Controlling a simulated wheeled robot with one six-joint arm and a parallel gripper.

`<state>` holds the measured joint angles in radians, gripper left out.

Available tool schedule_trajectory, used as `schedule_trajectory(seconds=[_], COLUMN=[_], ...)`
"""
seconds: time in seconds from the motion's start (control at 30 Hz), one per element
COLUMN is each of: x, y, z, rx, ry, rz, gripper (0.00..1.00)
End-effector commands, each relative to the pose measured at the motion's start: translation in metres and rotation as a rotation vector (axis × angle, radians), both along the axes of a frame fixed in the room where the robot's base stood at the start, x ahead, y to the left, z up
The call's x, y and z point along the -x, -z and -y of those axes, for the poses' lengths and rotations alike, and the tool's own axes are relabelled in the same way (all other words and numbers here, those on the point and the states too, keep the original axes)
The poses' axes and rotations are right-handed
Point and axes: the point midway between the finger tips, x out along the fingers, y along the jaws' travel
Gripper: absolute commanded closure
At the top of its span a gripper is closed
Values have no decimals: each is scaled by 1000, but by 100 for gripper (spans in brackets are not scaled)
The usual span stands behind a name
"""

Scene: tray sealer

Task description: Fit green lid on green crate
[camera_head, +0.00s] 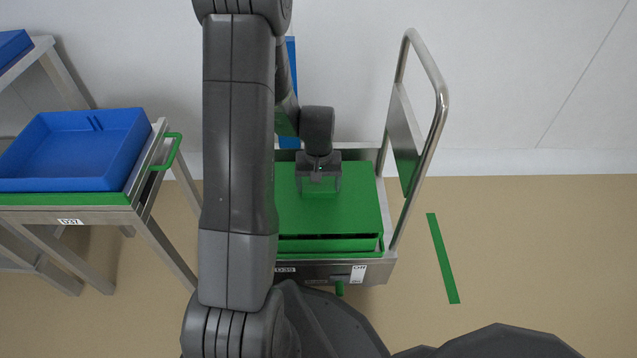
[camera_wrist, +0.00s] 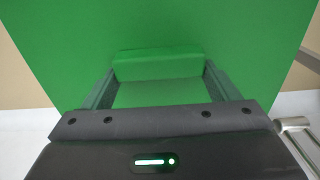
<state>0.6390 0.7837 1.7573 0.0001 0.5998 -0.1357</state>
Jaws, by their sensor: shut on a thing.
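The green lid (camera_head: 350,215) is a flat green panel with a raised block handle (camera_wrist: 155,65) on its top. My gripper (camera_head: 318,184) is shut on that handle, one finger on each side. The lid lies level over the green crate (camera_head: 330,244) on the steel cart. A dark gap shows between the lid's front edge and the crate's rim, mainly toward the right. Whether the lid touches the crate is not clear. My arm covers the left part of both. In the wrist view the lid fills most of the picture.
The steel cart has a tall rail handle (camera_head: 440,95) on its right. A blue tray (camera_head: 130,165) stands on a steel table (camera_head: 100,214) with a green handle at left. A green strip (camera_head: 443,258) marks the floor at right, where the floor is otherwise clear.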

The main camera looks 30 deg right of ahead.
Motion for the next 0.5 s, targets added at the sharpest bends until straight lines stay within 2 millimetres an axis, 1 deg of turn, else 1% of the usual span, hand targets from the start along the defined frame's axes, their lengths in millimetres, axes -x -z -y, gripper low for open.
schedule_trajectory(seconds=[0.5], x=[0], y=[3], z=[0], rx=[0], ry=[0], rz=[0], gripper=[47])
